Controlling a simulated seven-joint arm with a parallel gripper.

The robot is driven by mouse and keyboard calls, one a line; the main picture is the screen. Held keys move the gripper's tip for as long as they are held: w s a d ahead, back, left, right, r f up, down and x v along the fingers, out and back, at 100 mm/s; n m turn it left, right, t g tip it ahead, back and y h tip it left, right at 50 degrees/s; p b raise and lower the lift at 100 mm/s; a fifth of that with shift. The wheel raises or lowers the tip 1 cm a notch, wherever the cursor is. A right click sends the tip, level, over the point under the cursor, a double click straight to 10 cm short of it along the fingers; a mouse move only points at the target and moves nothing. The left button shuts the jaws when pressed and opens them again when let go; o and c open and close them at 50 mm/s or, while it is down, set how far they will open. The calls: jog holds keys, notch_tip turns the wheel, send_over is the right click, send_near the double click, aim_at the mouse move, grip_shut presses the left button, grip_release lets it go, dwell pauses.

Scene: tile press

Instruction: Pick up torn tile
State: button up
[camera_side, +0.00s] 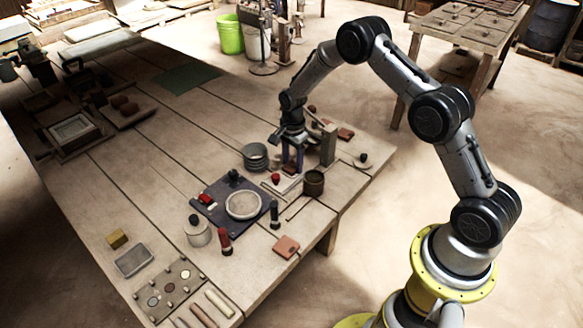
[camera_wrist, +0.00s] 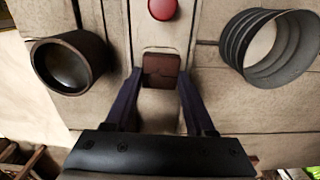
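A small dark reddish-brown tile (camera_wrist: 161,70) lies on a pale strip, straight ahead of my gripper in the wrist view. Its outline looks slightly uneven; I cannot make out a clear tear. My gripper (camera_wrist: 160,76) is open, with its two dark blue fingers apart, one on each side of the tile. I cannot tell whether the fingertips touch it. In the side view my gripper (camera_side: 291,168) points down low over the table, and its fingers largely hide the tile.
A red knob (camera_wrist: 162,9) is just beyond the tile. A dark cup (camera_side: 313,183) and a ribbed grey cup (camera_side: 255,157) stand on either side. A grey post (camera_side: 328,144) is close to my gripper. A pinkish tile (camera_side: 286,246) lies near the table edge.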

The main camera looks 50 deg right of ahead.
grip_shut()
jog(key=shift+r, duration=0.1)
